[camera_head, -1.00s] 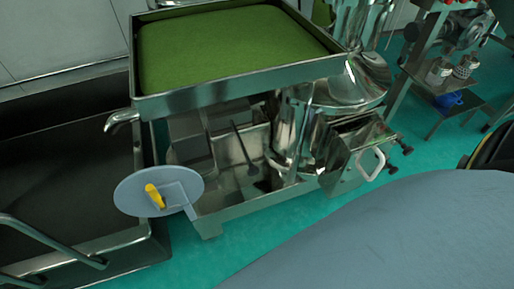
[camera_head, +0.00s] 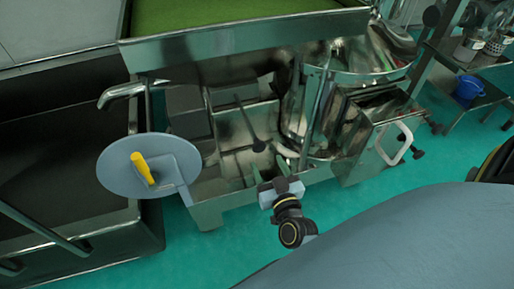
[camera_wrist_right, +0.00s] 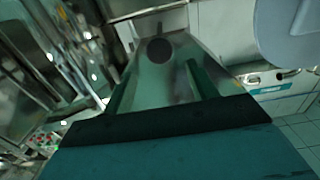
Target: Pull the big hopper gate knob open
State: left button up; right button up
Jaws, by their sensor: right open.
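A dark rod ending in a black knob (camera_head: 258,146) slants down inside the open metal body of the sieve machine (camera_head: 232,125); it appears to be the gate knob. In the right wrist view a dark round knob (camera_wrist_right: 160,50) shows beyond and between the fingertips. My right gripper (camera_head: 271,166) is at the machine's lower front edge, just below the knob in the head view. Its fingers also show in the right wrist view (camera_wrist_right: 157,78), spread apart with nothing between them. The exact distance to the knob is hard to tell. My left gripper is out of view.
A grey disc (camera_head: 120,175) with a yellow handle (camera_head: 143,168) stands out at the machine's left front. A dark bin (camera_head: 60,150) is at left. A metal box with a white handle (camera_head: 394,143) is at right. A shelf with a blue container (camera_head: 468,89) stands further right.

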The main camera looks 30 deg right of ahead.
aim_at(260, 148)
jog(key=b+x, duration=0.1)
jog(key=x, duration=0.5)
jog(key=shift+w, duration=0.35)
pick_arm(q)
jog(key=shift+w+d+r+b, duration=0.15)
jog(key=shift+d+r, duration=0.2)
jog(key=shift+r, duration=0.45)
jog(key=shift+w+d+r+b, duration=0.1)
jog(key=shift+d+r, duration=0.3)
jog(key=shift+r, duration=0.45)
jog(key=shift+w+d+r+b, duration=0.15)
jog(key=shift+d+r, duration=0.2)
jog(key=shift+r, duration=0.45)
pick_arm(e)
jog(key=shift+x, duration=0.8)
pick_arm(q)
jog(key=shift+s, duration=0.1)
